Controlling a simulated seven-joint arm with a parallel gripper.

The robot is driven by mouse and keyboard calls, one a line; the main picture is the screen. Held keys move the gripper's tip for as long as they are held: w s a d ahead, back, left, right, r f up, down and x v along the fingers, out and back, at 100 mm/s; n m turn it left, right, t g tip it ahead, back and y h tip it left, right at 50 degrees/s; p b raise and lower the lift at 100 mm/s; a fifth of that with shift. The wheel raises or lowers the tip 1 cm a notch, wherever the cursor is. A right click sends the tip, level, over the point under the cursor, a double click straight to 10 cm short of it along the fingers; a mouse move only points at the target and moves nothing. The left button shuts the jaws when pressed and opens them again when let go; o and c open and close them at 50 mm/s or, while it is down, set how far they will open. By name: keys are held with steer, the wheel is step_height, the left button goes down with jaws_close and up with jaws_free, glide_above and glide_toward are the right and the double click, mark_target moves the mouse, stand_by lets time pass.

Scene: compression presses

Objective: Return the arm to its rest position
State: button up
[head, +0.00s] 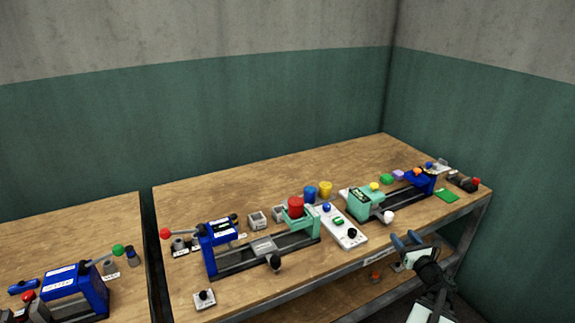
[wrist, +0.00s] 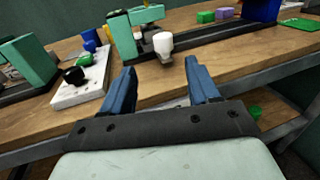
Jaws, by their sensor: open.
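My gripper (head: 407,241) is at the lower right of the head view, in front of the right table's front edge. In the wrist view its two blue fingers (wrist: 160,88) stand apart with nothing between them. Beyond the fingertips is a white knob (wrist: 163,44) on the front of a mint-green and blue press (head: 366,203); the fingers look apart from it. The far end of my arm is cut off by the bottom of the head view.
The wooden table (head: 345,160) holds another press with a red cylinder (head: 295,207), a white control panel (head: 342,227), and blue and yellow cylinders. A lower shelf (head: 345,290) runs beneath. A second table (head: 110,215) stands left. The table's back strip is clear.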

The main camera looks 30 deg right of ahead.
step_height(320, 180, down, 15)
steer(key=n+g+y, duration=0.3)
steer(key=n+g, duration=0.1)
steer(key=n, duration=0.6)
steer(key=w+a+f+n+g+y, duration=0.15)
steer(key=a+f+n, duration=0.3)
steer(key=a, duration=0.55)
steer(key=w+a+f+n+g+y, duration=0.1)
steer(key=a+f+n+g+y, duration=0.3)
steer(key=a, duration=0.5)
steer(key=w+a+f+n+g+y, duration=0.1)
steer(key=a+f+n, duration=0.2)
steer(key=a+f, duration=0.5)
steer(key=s+a+f+n+g, duration=0.3)
steer(key=s+a+n+g, duration=0.15)
steer(key=a, duration=0.55)
steer(key=s+a+f+n+g, duration=0.3)
steer(key=s+a, duration=0.2)
steer(key=a, duration=0.4)
steer(key=s+a+f+n+g+h, duration=0.1)
steer(key=s+a+n+g+h, duration=0.1)
steer(key=s+n, duration=0.3)
steer(key=s+a+f+n+g+h, duration=0.1)
steer(key=s+a+n+g+h, duration=0.2)
steer(key=s, duration=0.7)
steer(key=shift+a+f+n+g, duration=0.15)
steer(key=shift+a+n+g, duration=0.35)
steer(key=shift+n, duration=0.5)
